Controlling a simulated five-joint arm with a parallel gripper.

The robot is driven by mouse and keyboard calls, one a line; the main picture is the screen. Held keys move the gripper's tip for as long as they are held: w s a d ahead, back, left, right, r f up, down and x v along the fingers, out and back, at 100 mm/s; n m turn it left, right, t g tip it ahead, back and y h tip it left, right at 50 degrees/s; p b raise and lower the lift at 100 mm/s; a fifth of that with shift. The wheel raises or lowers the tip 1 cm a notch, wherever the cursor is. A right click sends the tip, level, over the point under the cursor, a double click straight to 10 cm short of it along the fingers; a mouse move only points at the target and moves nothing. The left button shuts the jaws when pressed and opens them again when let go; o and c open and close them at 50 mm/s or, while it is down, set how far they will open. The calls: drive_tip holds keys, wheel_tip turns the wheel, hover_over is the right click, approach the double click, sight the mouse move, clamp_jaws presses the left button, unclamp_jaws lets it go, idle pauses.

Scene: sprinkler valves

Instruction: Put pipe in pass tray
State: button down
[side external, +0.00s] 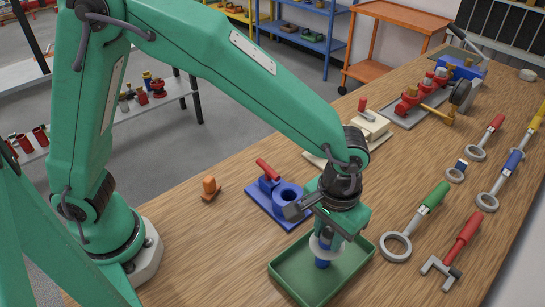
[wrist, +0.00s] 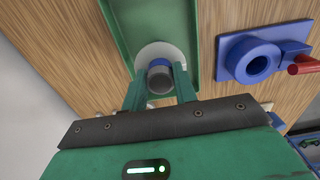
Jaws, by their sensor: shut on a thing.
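The pipe is a short upright piece with a blue lower end (side external: 322,263) and a pale round flange. In the wrist view its grey top end (wrist: 159,80) shows with a blue band and the white disc below it. My gripper (side external: 328,236) is shut on the pipe, with one finger on each side in the wrist view (wrist: 160,92). The green tray (side external: 345,270) lies under the gripper, and the pipe is over its inside. I cannot tell whether the pipe touches the tray floor. The tray also shows in the wrist view (wrist: 121,22).
A blue fixture (side external: 287,194) with a round socket and red handle stands just behind the tray; it also shows in the wrist view (wrist: 250,60). An orange piece (side external: 209,188) stands to the left. Several tools, including a green-handled wrench (side external: 432,200), lie to the right.

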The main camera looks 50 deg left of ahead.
drive_tip(key=shift+f, duration=0.15)
drive_tip(key=c, duration=1.1)
unclamp_jaws()
wheel_tip(320, 180, up, 12)
drive_tip(key=shift+r, duration=0.2)
